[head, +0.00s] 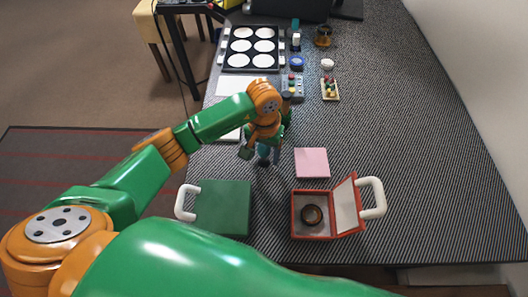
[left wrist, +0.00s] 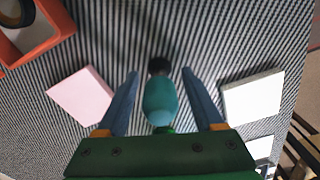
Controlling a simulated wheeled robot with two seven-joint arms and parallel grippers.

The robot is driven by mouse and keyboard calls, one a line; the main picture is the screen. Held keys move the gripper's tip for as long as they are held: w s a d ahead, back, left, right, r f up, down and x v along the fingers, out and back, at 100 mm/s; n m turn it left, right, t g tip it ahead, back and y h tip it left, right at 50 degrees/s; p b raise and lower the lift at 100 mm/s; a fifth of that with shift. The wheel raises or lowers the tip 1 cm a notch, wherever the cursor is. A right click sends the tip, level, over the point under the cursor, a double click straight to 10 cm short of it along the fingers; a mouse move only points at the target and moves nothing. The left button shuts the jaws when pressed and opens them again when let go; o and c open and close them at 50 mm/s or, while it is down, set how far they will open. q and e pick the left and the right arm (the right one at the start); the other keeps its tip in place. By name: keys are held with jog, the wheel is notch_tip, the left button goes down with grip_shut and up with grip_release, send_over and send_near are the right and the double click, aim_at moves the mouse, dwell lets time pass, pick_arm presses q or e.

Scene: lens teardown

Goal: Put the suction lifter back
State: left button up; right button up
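The suction lifter, a teal bulb with a black end, shows in the left wrist view (left wrist: 160,102) between the two blue fingers of my left gripper (left wrist: 159,74). Narrow gaps of mat show on both sides of the bulb, so the fingers look open around it. Its black end points away from the gripper, toward the mat; I cannot tell whether it touches the mat. In the head view, my left gripper (head: 264,160) points down at the mat, with the teal bulb (head: 263,151) partly hidden between its fingers. My right gripper is not in view.
A pink pad (head: 312,162) lies right of the gripper. In front are a green case (head: 222,208) and an open red case (head: 312,236) holding a dark ring (head: 312,214). A black tray (head: 252,47) with white discs and small parts stand farther back. The mat's right side is clear.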

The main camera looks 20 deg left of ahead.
pick_arm(q)
jog(key=shift+r+p, duration=0.3)
jog(key=shift+r, duration=0.05)
notch_tip(320, 180, up, 11)
jog(key=shift+f+b, duration=0.15)
jog(key=shift+b, duration=0.5)
jog(key=shift+r, duration=0.45)
